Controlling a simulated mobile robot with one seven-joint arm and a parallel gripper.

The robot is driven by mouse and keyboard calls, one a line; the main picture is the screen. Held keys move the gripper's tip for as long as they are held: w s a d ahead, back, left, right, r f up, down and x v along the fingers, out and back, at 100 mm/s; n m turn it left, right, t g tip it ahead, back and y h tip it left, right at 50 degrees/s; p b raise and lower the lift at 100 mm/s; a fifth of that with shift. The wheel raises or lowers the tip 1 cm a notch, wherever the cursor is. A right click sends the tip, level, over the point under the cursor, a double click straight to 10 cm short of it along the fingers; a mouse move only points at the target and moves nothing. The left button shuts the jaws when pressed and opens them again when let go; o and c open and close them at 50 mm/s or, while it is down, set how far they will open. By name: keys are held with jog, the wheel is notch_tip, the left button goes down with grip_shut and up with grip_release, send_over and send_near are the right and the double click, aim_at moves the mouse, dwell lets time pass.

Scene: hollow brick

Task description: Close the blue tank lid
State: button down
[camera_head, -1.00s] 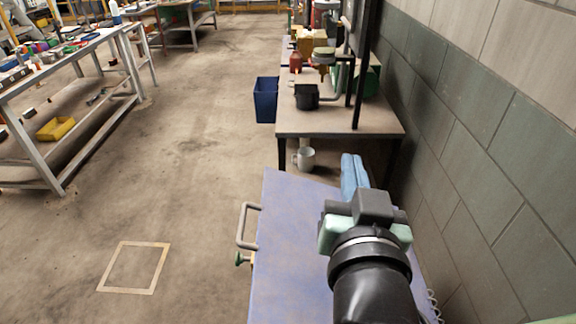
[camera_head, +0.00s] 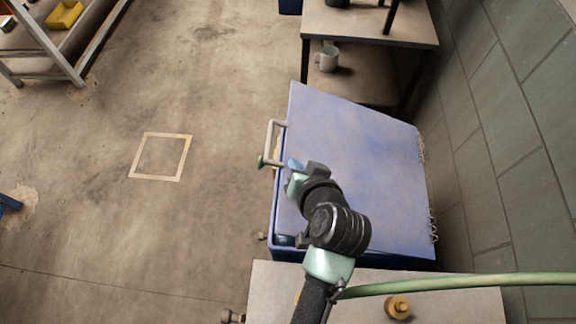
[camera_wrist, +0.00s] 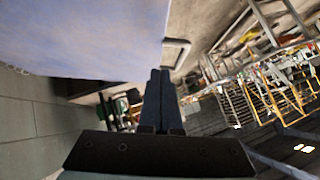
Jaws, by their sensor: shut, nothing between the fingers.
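The blue tank lid (camera_head: 365,165) is a large flat panel seen from above in the head view. Its grey bar handle (camera_head: 270,142) is on the left edge, with springs at the right edge. The blue tank wall (camera_head: 345,255) shows below the lid's near edge; I cannot tell how far the lid is raised. My gripper (camera_head: 294,164) is shut and empty, over the lid's left side near the handle. In the wrist view the shut fingers (camera_wrist: 161,85) point up the picture, with the lid (camera_wrist: 80,35) at upper left and the handle (camera_wrist: 178,50) just beyond the fingertips.
A block wall (camera_head: 500,120) runs along the right. A near table (camera_head: 440,300) holds a brass object (camera_head: 398,307). The floor at left is clear around a marked square (camera_head: 160,157).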

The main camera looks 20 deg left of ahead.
aim_at(285, 166)
jog(key=shift+w+a+f+p, duration=0.15)
jog(key=shift+a+f, duration=0.2)
jog(key=shift+f, duration=0.45)
jog(key=shift+w+a+f+p, duration=0.1)
jog(key=shift+a+f, duration=0.25)
jog(key=shift+f, duration=0.4)
jog(key=shift+w+a+f+p, duration=0.15)
jog(key=shift+a+f, duration=0.2)
jog(key=shift+f, duration=0.45)
jog(key=shift+s, duration=0.1)
jog(key=shift+h, duration=0.4)
jog(key=a+f+b, duration=0.1)
jog(key=f+b, duration=0.1)
jog(key=f, duration=0.2)
jog(key=a+f+b, duration=0.1)
jog(key=f+b, duration=0.2)
jog(key=f, duration=0.2)
jog(key=s+a+f+b, duration=0.1)
jog(key=a+f+b, duration=0.1)
jog(key=f+b, duration=0.1)
jog(key=shift+s+a+f, duration=0.1)
jog(key=shift+f, duration=0.6)
jog(key=shift+r, duration=0.15)
